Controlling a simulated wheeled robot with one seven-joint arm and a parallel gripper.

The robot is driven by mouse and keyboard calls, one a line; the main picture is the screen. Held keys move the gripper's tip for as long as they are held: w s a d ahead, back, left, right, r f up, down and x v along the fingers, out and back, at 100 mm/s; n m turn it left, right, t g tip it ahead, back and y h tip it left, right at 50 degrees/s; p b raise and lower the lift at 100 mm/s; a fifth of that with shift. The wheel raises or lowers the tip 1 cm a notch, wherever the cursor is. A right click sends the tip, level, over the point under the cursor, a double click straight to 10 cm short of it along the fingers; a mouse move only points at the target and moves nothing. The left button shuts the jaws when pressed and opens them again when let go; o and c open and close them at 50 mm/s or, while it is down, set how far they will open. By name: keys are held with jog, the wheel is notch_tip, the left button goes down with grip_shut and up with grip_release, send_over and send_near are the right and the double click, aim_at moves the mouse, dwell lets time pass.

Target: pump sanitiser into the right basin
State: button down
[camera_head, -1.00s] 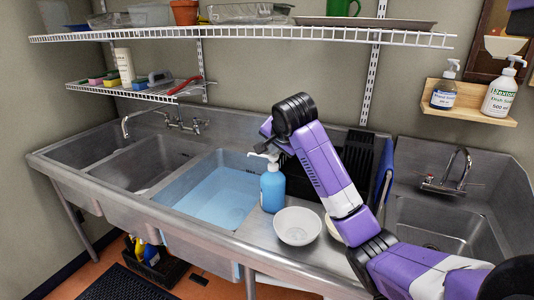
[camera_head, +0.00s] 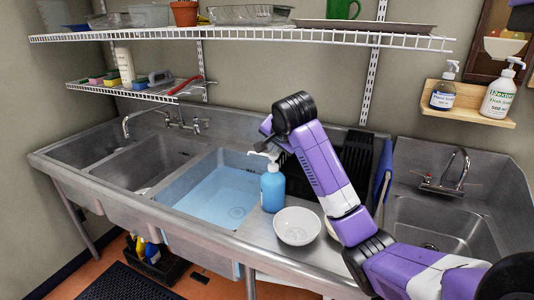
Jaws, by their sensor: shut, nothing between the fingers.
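A blue pump bottle (camera_head: 272,190) with a white pump head stands upright on the steel counter, at the right edge of the water-filled basin. Its spout points left, toward that basin. The right basin (camera_head: 238,160) of the three-compartment sink holds light blue water. My gripper (camera_head: 264,146) is shut and empty, pointing down at the top of the pump head. It is at or just above the pump; contact is too small to tell. My arm hides part of the counter behind the bottle.
A white bowl (camera_head: 297,226) stands close in front of the bottle. A black rack (camera_head: 357,155) is behind my arm. A separate hand sink (camera_head: 440,228) is at the right. A wire shelf (camera_head: 240,33) with containers hangs above. Two more pump bottles stand on a wooden wall shelf (camera_head: 470,114).

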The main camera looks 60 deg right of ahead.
jog(key=shift+r+p, duration=2.65)
jog(key=shift+r, duration=0.3)
